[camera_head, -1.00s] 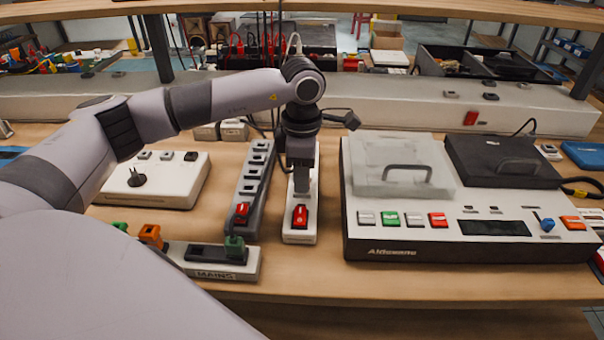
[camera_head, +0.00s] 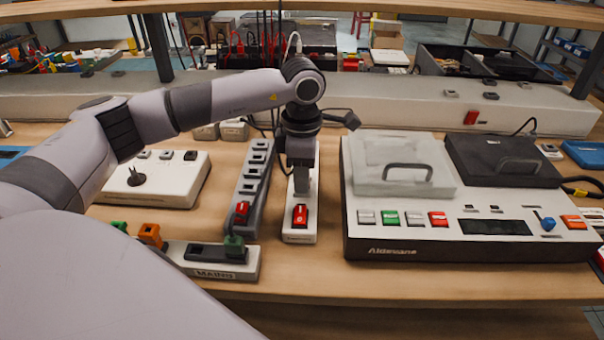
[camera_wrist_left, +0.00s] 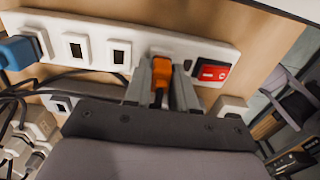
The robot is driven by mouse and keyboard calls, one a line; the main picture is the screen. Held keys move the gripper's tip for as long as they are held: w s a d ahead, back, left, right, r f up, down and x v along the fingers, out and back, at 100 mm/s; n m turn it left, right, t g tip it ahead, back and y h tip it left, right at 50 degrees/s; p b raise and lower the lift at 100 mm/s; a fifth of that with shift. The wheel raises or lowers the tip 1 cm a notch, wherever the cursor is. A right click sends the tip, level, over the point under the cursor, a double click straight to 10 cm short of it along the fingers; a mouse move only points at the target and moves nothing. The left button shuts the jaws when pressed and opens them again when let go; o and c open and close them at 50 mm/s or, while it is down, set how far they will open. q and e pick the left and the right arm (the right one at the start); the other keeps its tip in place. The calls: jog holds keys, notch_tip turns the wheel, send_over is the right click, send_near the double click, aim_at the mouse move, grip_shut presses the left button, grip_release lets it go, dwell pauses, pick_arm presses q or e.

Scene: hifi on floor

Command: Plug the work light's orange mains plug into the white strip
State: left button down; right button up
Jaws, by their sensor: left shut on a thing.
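The white strip (camera_head: 299,236) lies on the bench with its red switch (camera_head: 300,216) at the near end. It also shows in the left wrist view (camera_wrist_left: 216,50), with a blue plug (camera_wrist_left: 18,51) in its far socket and two bare sockets beside that. My left gripper (camera_head: 301,185) points down over the strip, close to the red switch. In the left wrist view my left gripper (camera_wrist_left: 161,76) is shut on the orange mains plug (camera_wrist_left: 160,72), which is at the strip's face. I cannot tell how deep it sits. The fingers partly hide it. My right gripper is out of view.
A grey strip (camera_head: 247,195) with a red switch stands close on the left. A white and black machine (camera_head: 400,240) stands on the right. A MAINS strip (camera_head: 250,268) with green and orange pieces lies front left. Dark cables (camera_wrist_left: 15,100) cross beside the strip.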

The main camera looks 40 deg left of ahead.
pick_arm(q)
jog(key=c, duration=0.8)
grip_release()
jog(key=shift+c, duration=0.2)
notch_tip(320, 180, up, 7)
jog(key=shift+r, duration=0.1)
notch_tip(320, 180, up, 5)
jog(key=p, duration=0.3)
jog(key=shift+p, duration=0.3)
